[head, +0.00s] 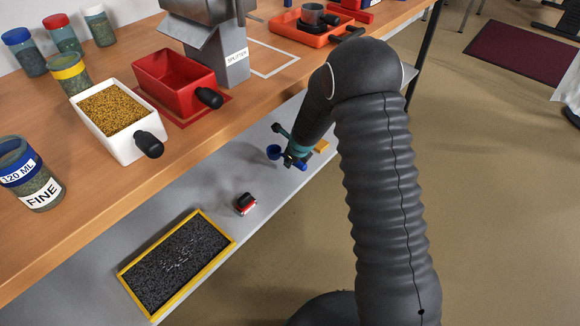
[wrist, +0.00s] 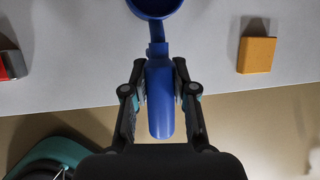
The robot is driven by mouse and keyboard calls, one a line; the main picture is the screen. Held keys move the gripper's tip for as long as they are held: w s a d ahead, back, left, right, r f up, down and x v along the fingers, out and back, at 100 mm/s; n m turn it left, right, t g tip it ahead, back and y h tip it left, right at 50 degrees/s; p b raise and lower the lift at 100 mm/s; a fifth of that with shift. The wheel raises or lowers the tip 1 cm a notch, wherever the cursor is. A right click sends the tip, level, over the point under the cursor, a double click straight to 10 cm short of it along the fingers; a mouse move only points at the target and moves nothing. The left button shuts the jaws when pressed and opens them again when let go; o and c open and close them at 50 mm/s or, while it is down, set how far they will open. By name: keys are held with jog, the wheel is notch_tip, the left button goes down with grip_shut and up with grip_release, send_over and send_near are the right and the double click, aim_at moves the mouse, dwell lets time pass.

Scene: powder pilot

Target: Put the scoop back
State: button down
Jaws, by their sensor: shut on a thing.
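The blue scoop (wrist: 159,95) is in my gripper (wrist: 160,108) in the wrist view, its handle between the two fingers and its round cup pointing away over the grey shelf. In the head view the scoop's blue cup (head: 273,152) shows to the left of my gripper (head: 297,158), over the lower grey shelf near its front edge. My gripper is shut on the scoop's handle. I cannot tell whether the scoop touches the shelf.
On the grey shelf (head: 215,190) are a yellow block (head: 322,146), a red-and-black item (head: 245,204) and a yellow-framed black tray (head: 230,246). The wooden table (head: 120,187) above holds a white bin (head: 131,151), a red bin (head: 183,104), jars and a splitter (head: 236,72).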

aim_at(290, 175)
jog(key=shift+a+f, duration=0.25)
jog(key=shift+f, duration=0.2)
jog(key=shift+f+b, duration=0.85)
jog(key=shift+f, duration=0.7)
jog(key=c, duration=0.9)
grip_release()
